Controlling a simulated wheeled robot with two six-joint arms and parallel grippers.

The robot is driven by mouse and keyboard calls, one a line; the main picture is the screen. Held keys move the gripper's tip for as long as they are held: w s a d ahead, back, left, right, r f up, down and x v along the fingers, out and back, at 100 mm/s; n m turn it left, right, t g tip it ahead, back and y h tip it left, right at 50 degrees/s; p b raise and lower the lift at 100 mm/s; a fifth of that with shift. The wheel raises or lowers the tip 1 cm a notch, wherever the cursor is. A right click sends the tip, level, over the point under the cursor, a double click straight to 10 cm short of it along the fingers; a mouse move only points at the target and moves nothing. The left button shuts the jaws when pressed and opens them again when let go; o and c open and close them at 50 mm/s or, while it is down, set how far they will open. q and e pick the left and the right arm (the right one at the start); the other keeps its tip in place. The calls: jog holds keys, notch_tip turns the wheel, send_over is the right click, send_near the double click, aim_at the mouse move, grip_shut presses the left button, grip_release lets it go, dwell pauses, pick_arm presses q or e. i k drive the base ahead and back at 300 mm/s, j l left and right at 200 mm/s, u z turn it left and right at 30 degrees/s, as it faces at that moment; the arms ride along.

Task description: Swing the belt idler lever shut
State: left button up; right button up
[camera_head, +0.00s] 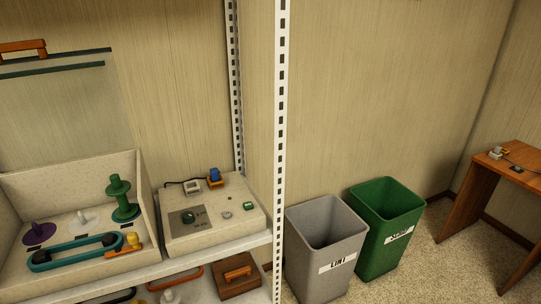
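A cream open-front box (98,160) stands on a shelf at the left. In it a teal belt (78,251) runs around dark pulleys, one near each end. Behind the belt stand a green spool (121,196), a white peg piece (84,221) and a purple piece (38,231). Neither of my grippers is in view.
A cream control box (222,224) sits right of the belt box. A white slotted post (280,130) rises at the shelf's corner. A grey bin (329,229) and green bin (389,205) stand on the floor. A wooden desk (515,158) is at far right, with open carpet before it.

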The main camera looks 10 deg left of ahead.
aim_at(133, 239)
jog(key=u, duration=1.6)
